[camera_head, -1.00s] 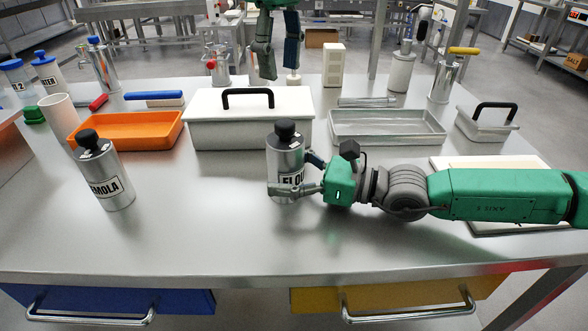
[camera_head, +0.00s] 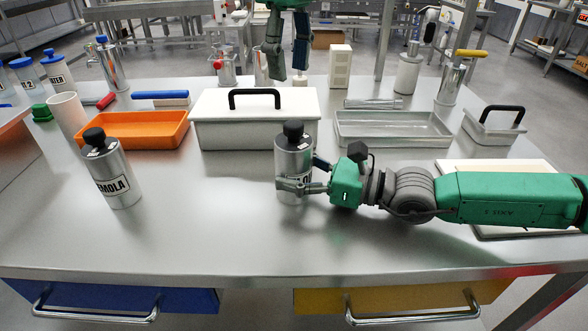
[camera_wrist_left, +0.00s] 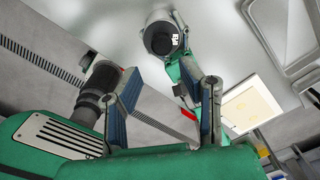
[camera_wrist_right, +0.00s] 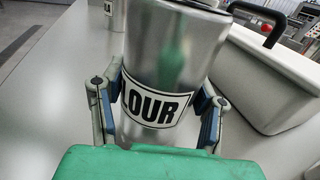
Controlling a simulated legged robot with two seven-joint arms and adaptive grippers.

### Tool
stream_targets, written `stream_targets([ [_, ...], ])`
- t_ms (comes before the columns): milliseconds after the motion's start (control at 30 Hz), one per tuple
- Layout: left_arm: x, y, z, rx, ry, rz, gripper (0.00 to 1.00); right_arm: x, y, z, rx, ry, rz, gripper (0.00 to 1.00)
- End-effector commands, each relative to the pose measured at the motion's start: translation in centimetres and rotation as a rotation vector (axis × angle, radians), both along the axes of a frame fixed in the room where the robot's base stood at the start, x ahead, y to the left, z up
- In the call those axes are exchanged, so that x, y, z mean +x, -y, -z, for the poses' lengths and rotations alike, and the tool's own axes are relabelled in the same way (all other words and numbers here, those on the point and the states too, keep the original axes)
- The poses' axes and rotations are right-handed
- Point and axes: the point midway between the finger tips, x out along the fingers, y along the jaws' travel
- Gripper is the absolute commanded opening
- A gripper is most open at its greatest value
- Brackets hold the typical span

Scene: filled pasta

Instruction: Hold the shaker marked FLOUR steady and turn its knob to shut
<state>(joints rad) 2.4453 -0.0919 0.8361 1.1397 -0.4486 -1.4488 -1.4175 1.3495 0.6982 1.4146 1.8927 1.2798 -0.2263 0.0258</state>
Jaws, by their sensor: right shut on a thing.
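The FLOUR shaker (camera_head: 294,152) is a steel cylinder with a black knob (camera_head: 293,130) on top, upright on the table. My right gripper (camera_head: 292,187) is shut around its body from the right; the right wrist view shows a finger on each side of the FLOUR label (camera_wrist_right: 157,107). My left gripper (camera_head: 289,72) hangs fingers-down above the far side of the table, beyond the shaker. Its two fingers (camera_wrist_left: 166,98) are apart with nothing between them. The black knob also shows in the left wrist view (camera_wrist_left: 160,38), beyond the fingertips.
A SEMOLA shaker (camera_head: 112,182) stands at left. Behind are an orange tray (camera_head: 135,143), a white lidded box (camera_head: 255,135) with a black handle, and a grey metal tray (camera_head: 392,142). A white board (camera_head: 470,169) lies under my right arm. The front middle of the table is clear.

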Motion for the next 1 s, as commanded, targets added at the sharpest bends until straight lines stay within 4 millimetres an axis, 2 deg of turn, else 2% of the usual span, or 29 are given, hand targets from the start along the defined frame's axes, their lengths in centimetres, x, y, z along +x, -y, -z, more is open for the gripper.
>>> stream_targets([
  [133, 0.0, 0.1, 0.0, 0.001, -0.001, 0.000, 0.34, 0.0, 0.1, 0.1, -0.001, -0.001, 0.000, 0.13],
  [233, -0.1, 0.2, 0.1, -0.002, 0.000, -0.001, 0.40, 0.0, 0.1, 0.1, -0.002, -0.002, 0.001, 0.13],
  [367, -0.4, 1.6, 1.3, -0.048, 0.002, -0.031, 0.40, 0.0, 0.1, 0.1, -0.002, -0.002, 0.001, 0.13],
  [467, -1.2, 4.1, 3.1, -0.133, 0.001, -0.094, 0.40, 0.0, 0.0, 0.1, -0.002, -0.002, 0.001, 0.13],
  [567, -2.7, 7.7, 5.4, -0.261, -0.018, -0.200, 0.40, 0.0, 0.0, 0.1, -0.003, -0.002, 0.001, 0.13],
  [700, -5.6, 12.6, 8.0, -0.450, -0.084, -0.395, 0.40, 0.0, 0.0, 0.1, -0.003, -0.002, 0.001, 0.13],
  [800, -7.7, 15.4, 9.2, -0.575, -0.150, -0.543, 0.40, 0.0, 0.0, 0.1, -0.003, -0.002, 0.001, 0.13],
  [900, -9.6, 17.3, 10.3, -0.687, -0.216, -0.688, 0.40, 0.0, 0.0, 0.2, -0.003, -0.002, 0.001, 0.13],
  [1000, -10.8, 18.2, 11.2, -0.792, -0.266, -0.810, 0.40, 0.0, 0.0, 0.2, -0.003, -0.002, 0.001, 0.13],
])
